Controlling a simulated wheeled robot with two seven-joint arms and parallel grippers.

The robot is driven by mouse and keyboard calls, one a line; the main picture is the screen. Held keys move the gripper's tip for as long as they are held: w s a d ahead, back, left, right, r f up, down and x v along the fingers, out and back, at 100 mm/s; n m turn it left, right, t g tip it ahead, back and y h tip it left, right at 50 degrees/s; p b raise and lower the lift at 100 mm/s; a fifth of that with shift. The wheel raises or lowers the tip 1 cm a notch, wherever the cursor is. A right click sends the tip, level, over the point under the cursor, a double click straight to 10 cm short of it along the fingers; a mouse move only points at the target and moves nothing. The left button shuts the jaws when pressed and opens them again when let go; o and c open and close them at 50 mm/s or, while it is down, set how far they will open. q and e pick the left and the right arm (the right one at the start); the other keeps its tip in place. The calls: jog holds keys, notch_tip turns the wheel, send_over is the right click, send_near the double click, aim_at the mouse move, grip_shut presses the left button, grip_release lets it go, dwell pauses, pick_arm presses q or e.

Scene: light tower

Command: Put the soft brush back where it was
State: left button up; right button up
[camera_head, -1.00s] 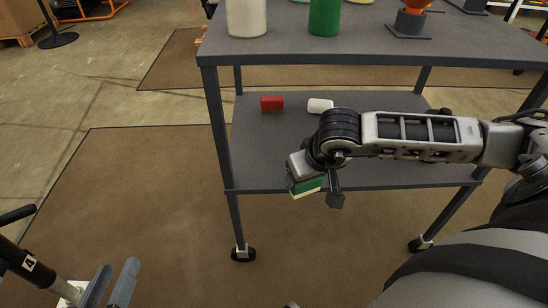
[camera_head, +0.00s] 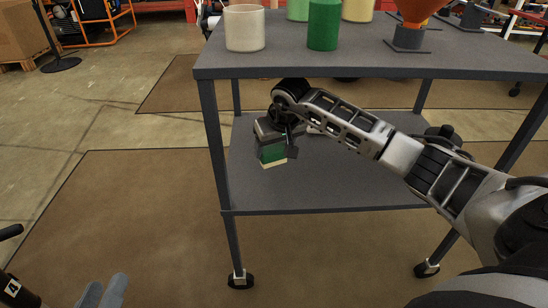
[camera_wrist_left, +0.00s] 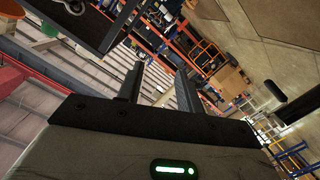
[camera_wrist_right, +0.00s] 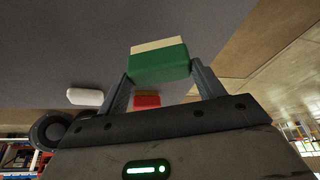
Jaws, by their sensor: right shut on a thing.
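A green block-shaped brush with a cream layer (camera_head: 272,153) is held at the lower shelf's left side. My right gripper (camera_head: 277,140) is shut on it. In the right wrist view the brush (camera_wrist_right: 159,63) sits between the two fingertips, cream side away from the palm. The lower shelf (camera_head: 330,185) lies under and behind it; I cannot tell whether the brush touches it. My left gripper (camera_head: 102,292) is low at the left, away from the shelf. Its fingers (camera_wrist_left: 158,85) are apart and empty in the left wrist view.
A red block (camera_wrist_right: 147,100) and a white block (camera_wrist_right: 85,97) lie on the lower shelf, mostly hidden by my arm in the head view. The upper top (camera_head: 360,62) and a front leg (camera_head: 216,150) are close to my right arm. The front of the lower shelf is clear.

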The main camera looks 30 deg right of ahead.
aim_at(276, 151)
notch_tip(276, 151, down, 2)
jog(key=shift+w+f+b, duration=0.15)
jog(key=shift+f+b, duration=0.1)
jog(key=shift+b, duration=0.4)
jog(key=shift+f+b, duration=0.3)
jog(key=shift+f, duration=0.25)
jog(key=o, duration=0.9)
pick_arm(q)
jog(key=shift+w+a+r+m+t+h, duration=0.1)
jog(key=shift+w+r+m+t+h, duration=0.15)
jog(key=shift+r+t, duration=0.25)
jog(key=shift+w+a+r+m+t+h, duration=0.15)
jog(key=shift+w+r+t, duration=0.25)
jog(key=shift+r, duration=0.2)
pick_arm(e)
jog(key=shift+o, duration=0.2)
pick_arm(q)
jog(key=shift+d, duration=0.1)
